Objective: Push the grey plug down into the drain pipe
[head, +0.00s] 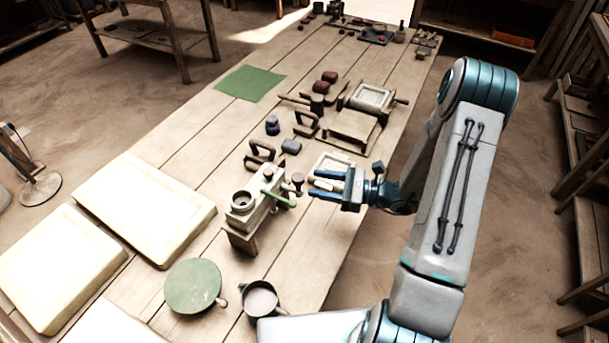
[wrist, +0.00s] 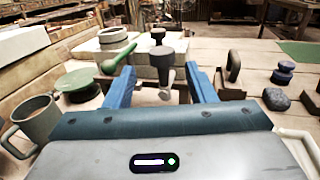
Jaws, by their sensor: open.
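A grey mushroom-shaped piece (wrist: 152,62), likely the plug, stands upright between and beyond my fingers in the wrist view. In the head view it seems to be the small dark knob (head: 298,179) on the side of the pale block (head: 262,213). A pale stub (wrist: 165,80) shows just below it; I cannot tell whether this is the drain pipe or how far the plug sits in it. My gripper (head: 320,183) is open and empty, blue fingers pointing left, just right of the knob. In the wrist view my gripper (wrist: 163,88) frames the stub.
The block carries a round ring (head: 242,201) and a green lever (head: 278,198), close to my fingers. A mug (head: 260,299) and green disc (head: 193,286) stand in front.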

